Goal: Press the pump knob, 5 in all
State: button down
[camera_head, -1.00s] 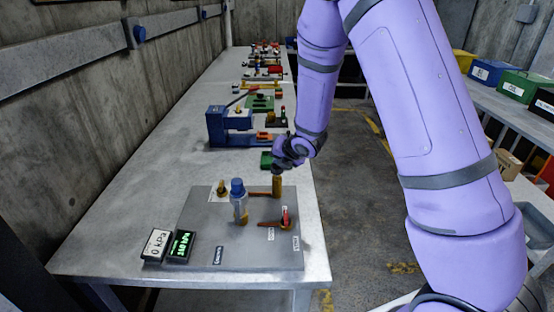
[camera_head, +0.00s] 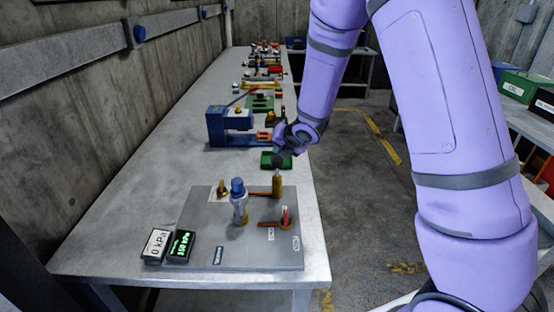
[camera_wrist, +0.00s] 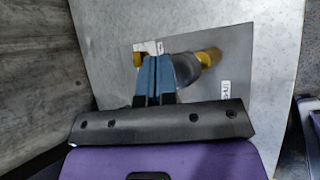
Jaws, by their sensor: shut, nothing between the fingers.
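The pump is an upright brass cylinder (camera_head: 277,184) on the right of a grey plate in the head view. A thin rod rises from it to a dark knob (camera_head: 281,161). My gripper (camera_head: 284,152) is just above the knob; whether they touch is unclear in this view. In the wrist view, my blue fingers (camera_wrist: 154,72) are together and empty. There the dark knob (camera_wrist: 188,68) and the brass cylinder (camera_wrist: 211,56) show to the right of the fingers, partly hidden by them.
The grey plate (camera_head: 207,258) also carries a blue-topped clear cylinder (camera_head: 239,203), a red-handled valve (camera_head: 285,217) and a brass fitting (camera_head: 222,189). At its left stand a white 0 kPa sign (camera_head: 157,244) and a green-lit display (camera_head: 181,245), apparently reading 150 kPa. A blue device (camera_head: 217,127) stands behind.

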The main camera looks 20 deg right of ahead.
aim_at(280, 158)
jog(key=shift+r, duration=2.5)
jog(key=shift+d+r, duration=0.15)
jog(key=shift+r, duration=0.15)
jog(key=s+d+r+m+h, duration=0.2)
jog(key=s+d+r+m, duration=0.2)
jog(key=s+r+m, duration=0.35)
jog(key=s+d+r+m+h, duration=0.2)
jog(key=s+d+r+m, duration=0.2)
jog(key=s+r+m, duration=0.4)
jog(key=s+a+r+m+g, duration=0.1)
jog(key=s+m, duration=0.6)
jog(key=s, duration=0.4)
jog(key=s+a+r+m+g+y, duration=0.1)
jog(key=s+r+m+g, duration=0.1)
jog(key=s+m, duration=0.6)
jog(key=s, duration=0.3)
jog(key=shift+g, duration=0.3)
